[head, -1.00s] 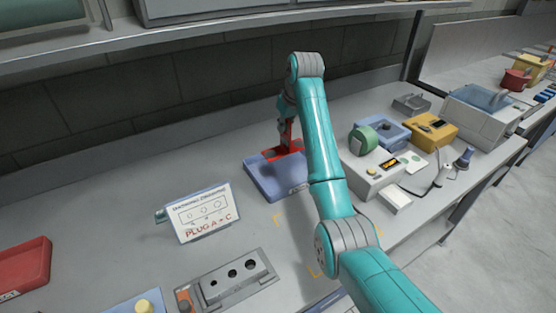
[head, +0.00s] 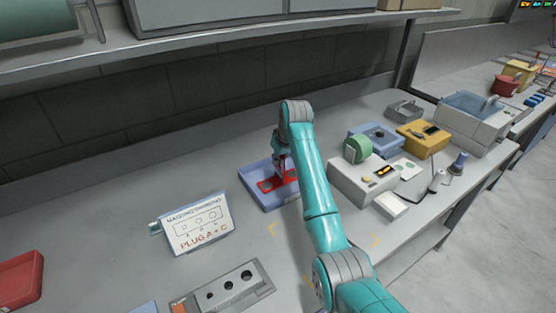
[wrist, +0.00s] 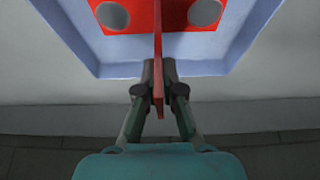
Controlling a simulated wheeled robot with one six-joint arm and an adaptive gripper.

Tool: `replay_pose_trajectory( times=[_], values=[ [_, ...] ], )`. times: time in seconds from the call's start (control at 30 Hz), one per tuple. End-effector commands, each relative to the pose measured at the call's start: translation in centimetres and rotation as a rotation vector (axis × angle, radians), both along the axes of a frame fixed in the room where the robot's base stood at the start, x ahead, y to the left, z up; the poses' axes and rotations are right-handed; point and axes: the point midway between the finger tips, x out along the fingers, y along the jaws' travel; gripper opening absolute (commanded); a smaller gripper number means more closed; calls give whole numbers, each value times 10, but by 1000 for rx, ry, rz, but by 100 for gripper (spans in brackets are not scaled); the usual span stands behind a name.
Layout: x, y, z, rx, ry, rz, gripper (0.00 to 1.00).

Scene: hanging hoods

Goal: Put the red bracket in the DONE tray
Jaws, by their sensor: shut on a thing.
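The red bracket (head: 272,184) is inside the walls of the blue tray (head: 284,202), low over its floor. I cannot tell for sure whether its base touches the floor. In the wrist view the bracket (wrist: 125,18) shows a flat base with two round holes and an upright plate. My gripper (wrist: 158,92) is shut on that upright plate, one finger on each side. In the head view my gripper (head: 282,166) points down at the tray, and my arm hides the tray's right part. The blue tray's rim (wrist: 85,50) surrounds the base. No label on it is readable now.
A sign reading PLUG A + C (head: 198,226) stands left of the tray. A grey block with holes (head: 228,291) is in front. A red tray (head: 18,280) is at far left. A white device with a green roll (head: 357,149) stands to the right.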

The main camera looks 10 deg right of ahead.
Motion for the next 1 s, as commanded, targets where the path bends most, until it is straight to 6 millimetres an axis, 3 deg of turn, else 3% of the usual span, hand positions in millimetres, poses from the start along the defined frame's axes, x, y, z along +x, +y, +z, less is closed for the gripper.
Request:
replay_pose_trajectory(
  times=[0.23, 0.27, 0.33, 0.73, 1.0],
  values=[
    [0, 0, -2, 1, -2, 0, 0],
    [0, 0, -3, 0, 0, 0, 13],
    [0, 0, -3, 0, 0, 0, 31],
    [-1, 0, 3, 0, 0, 0, 31],
    [-17, -6, 44, 0, -3, 1, 31]
  ],
)
